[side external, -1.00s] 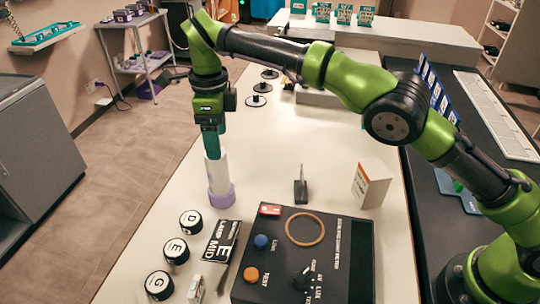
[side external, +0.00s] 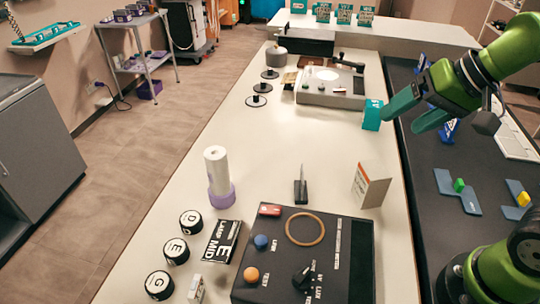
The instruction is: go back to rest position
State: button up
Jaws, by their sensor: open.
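My gripper (side external: 405,115) is at the right of the side external view, above the border between the white table (side external: 310,140) and the dark counter. Its two teal fingers are spread apart, with nothing seen held between them. A teal box (side external: 372,115) shows just left of the fingertips; I cannot tell whether they touch it. My arm is folded back at the right edge of the picture.
A white roll in a purple holder (side external: 220,188) stands upright on the table. A dark control panel (side external: 340,245), a white card (side external: 370,186) and several round lettered pieces (side external: 175,250) are at the front. The table's middle is clear.

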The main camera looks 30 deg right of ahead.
jog(key=shift+s+d+f+n+t, duration=0.2)
jog(key=shift+s+f+n, duration=0.2)
jog(key=shift+s+f, duration=0.25)
jog(key=shift+s+d+f+n+t, duration=0.1)
jog(key=shift+s+d+f+n, duration=0.1)
jog(key=shift+s+f+n, duration=0.3)
jog(key=shift+o, duration=0.5)
jog(key=shift+s, duration=0.1)
